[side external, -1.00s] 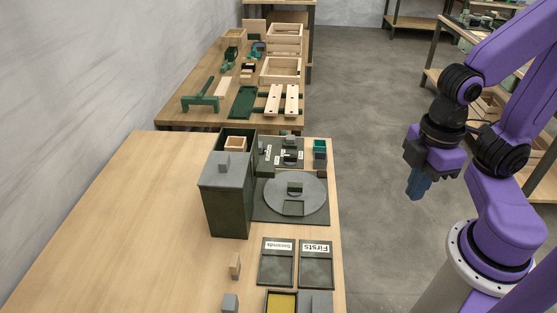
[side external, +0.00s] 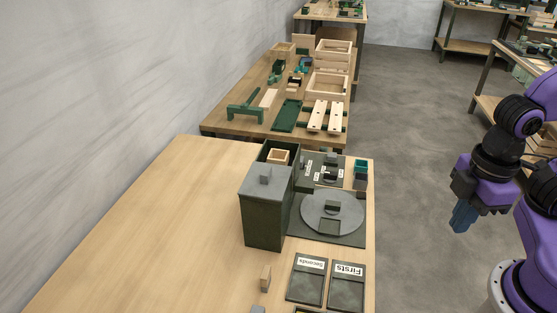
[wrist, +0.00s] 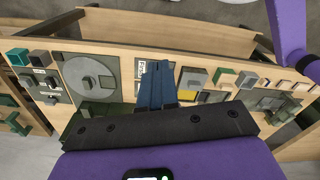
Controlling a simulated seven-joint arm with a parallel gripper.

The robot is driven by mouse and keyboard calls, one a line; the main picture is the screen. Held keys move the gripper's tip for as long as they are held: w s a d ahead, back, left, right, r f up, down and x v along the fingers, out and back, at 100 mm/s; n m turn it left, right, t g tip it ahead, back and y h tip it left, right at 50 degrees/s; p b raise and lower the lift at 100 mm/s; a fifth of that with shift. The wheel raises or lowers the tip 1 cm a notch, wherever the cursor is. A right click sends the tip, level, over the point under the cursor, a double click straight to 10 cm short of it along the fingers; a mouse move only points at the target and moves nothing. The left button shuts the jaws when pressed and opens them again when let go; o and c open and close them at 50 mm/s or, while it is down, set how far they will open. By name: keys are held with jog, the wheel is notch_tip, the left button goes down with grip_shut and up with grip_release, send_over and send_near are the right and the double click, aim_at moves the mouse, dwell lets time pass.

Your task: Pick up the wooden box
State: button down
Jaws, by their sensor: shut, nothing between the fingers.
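A small open wooden box (side external: 278,155) sits in the top of the tall dark green bin (side external: 264,215) on the near table. Larger open wooden boxes also stand on the table behind, one at its right side (side external: 327,84). I cannot tell which one is meant. My gripper (side external: 461,219) is to the right of the near table, over the floor, well apart from all the boxes. Its blue fingers point down and are shut with nothing between them. They also show in the wrist view (wrist: 157,84). I cannot make out the small box in the wrist view.
A grey turntable (side external: 332,211) lies right of the bin. The "Seconds" (side external: 308,282) and "Firsts" (side external: 347,286) trays are in front. A small wooden block (side external: 265,278) stands near them. The near table's left part (side external: 150,235) is clear.

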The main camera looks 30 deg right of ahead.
dwell(0.3)
jog(key=c, duration=0.6)
grip_release()
jog(key=shift+c, duration=0.2)
jog(key=m+t+y, duration=0.4)
jog(key=t+y, duration=0.5)
send_near(272, 154)
jog(key=x, duration=0.9)
